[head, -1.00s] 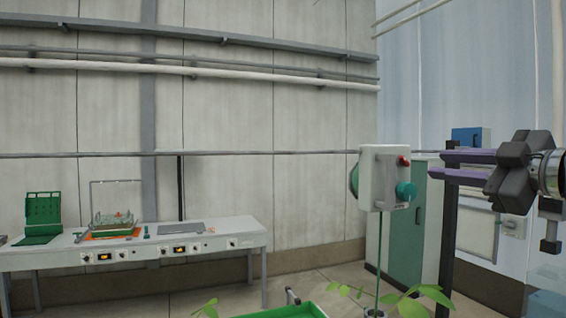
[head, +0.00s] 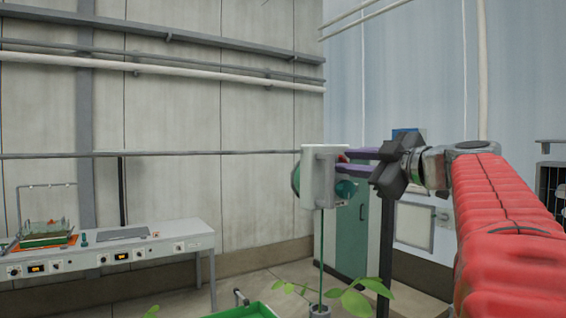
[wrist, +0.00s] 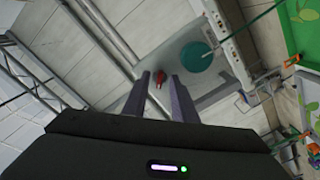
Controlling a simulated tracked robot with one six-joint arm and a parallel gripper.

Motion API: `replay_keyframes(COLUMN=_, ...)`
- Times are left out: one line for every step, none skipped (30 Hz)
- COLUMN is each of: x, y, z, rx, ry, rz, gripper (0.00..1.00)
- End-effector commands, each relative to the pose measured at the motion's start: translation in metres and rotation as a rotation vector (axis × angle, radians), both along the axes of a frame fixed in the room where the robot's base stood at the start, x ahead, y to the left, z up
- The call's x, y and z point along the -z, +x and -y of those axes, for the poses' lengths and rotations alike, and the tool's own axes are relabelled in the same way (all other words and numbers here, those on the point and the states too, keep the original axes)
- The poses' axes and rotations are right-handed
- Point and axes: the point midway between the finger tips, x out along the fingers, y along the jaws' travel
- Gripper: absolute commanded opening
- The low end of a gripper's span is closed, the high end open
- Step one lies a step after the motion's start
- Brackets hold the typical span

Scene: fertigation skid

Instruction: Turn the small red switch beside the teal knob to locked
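The small red switch (wrist: 159,78) sits on the face of a white box (head: 318,178), beside the teal knob (wrist: 193,57). In the head view the teal knob (head: 346,189) shows below my fingers, and only a sliver of the red switch (head: 342,157) shows behind them. My gripper (head: 342,161) is at the box face with its two purple fingers spread one above the other. In the wrist view the fingertips lie on either side of the switch, with gaps visible. Whether the tips reach past the switch I cannot tell.
The box stands on a thin green post. A teal cabinet (head: 352,226) is behind it. A green tray (head: 246,311) and leafy plants are low in front. A white bench (head: 187,231) with equipment is at the left.

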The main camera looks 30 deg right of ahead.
Motion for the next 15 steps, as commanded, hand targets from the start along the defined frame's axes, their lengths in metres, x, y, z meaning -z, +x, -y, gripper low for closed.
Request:
replay_keyframes(x=0.0, y=0.0, z=0.0, rx=0.0, ry=0.0, rz=0.0, gripper=0.25)
replay_keyframes(x=0.0001, y=0.0, z=0.0001, rx=0.0, ry=0.0, rz=0.0, gripper=0.25)
replay_keyframes(x=0.0001, y=0.0, z=0.0001, rx=0.0, ry=0.0, rz=0.0, gripper=0.25)
replay_keyframes(x=0.0001, y=-0.0001, z=0.0001, rx=0.0, ry=0.0, rz=0.0, gripper=0.25)
replay_keyframes(x=0.0001, y=-0.0001, z=0.0, rx=0.0, ry=0.0, rz=0.0, gripper=0.25)
replay_keyframes(x=0.0001, y=-0.0001, z=0.0, rx=0.0, ry=0.0, rz=0.0, gripper=0.22)
replay_keyframes(x=0.0002, y=-0.0001, z=0.0001, rx=0.0, ry=0.0, rz=0.0, gripper=0.2)
replay_keyframes(x=0.0002, y=-0.0001, z=0.0001, rx=0.0, ry=0.0, rz=0.0, gripper=0.18)
replay_keyframes(x=0.0003, y=-0.0001, z=0.0, rx=0.0, ry=0.0, rz=0.0, gripper=0.15)
replay_keyframes(x=0.0002, y=-0.0001, z=-0.0001, rx=0.0, ry=0.0, rz=0.0, gripper=0.13)
replay_keyframes(x=0.0004, y=-0.0001, z=-0.0001, rx=-0.001, ry=0.0, rz=-0.001, gripper=0.11)
replay_keyframes(x=0.0004, y=-0.0001, z=-0.0001, rx=-0.001, ry=0.0, rz=-0.001, gripper=0.08)
replay_keyframes(x=0.0005, y=-0.0001, z=-0.0001, rx=-0.001, ry=0.0, rz=-0.001, gripper=0.06)
replay_keyframes(x=0.0005, y=0.0, z=-0.0001, rx=-0.001, ry=0.0, rz=-0.001, gripper=0.04)
replay_keyframes(x=0.0006, y=0.0, z=-0.0001, rx=-0.001, ry=0.0, rz=-0.001, gripper=0.01)
